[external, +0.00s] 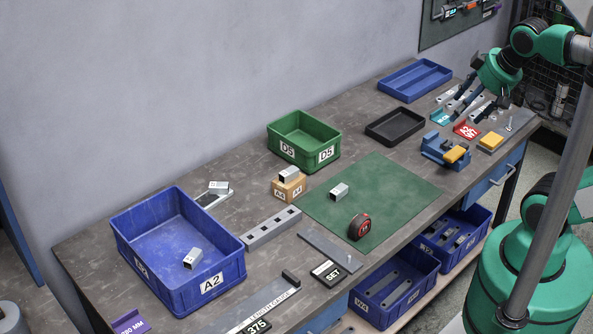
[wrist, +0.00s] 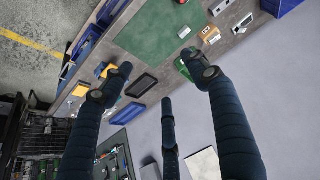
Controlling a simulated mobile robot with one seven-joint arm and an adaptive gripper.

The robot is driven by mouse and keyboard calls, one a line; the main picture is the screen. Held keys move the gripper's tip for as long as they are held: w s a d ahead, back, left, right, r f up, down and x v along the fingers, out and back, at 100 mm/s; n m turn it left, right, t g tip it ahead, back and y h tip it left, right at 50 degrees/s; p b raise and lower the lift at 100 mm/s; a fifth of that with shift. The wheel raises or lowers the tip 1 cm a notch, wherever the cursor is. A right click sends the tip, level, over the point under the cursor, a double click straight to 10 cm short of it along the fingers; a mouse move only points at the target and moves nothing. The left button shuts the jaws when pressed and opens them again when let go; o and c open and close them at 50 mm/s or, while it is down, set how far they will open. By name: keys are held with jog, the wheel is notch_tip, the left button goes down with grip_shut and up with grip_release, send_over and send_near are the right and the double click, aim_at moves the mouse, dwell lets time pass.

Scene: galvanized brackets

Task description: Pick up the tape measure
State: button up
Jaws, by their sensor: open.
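The tape measure (external: 360,227), red and black, stands on the front part of the green mat (external: 397,190) in the external view. My gripper (external: 467,103) is at the far right end of the bench, well away from the tape measure and above the small parts there. In the wrist view its dark fingers (wrist: 156,68) are spread apart with nothing between them, so it is open and empty.
A square metal tube (external: 339,191) lies on the mat behind the tape measure. A green D5 bin (external: 325,140), a black tray (external: 396,127) and a blue clamp-like block (external: 436,148) stand around the mat. The large blue A2 bin (external: 160,275) is at left. Most of the mat is clear.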

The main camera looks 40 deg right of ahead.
jog(key=shift+w, duration=0.1)
jog(key=n+g, duration=0.5)
jog(key=n, duration=1.4)
send_over(358, 216)
notch_tip(358, 216, down, 28)
jog(key=shift+r+p, duration=0.1)
jog(key=shift+p, duration=0.25)
jog(key=shift+f+b, duration=0.7)
jog(key=shift+f, duration=3.6)
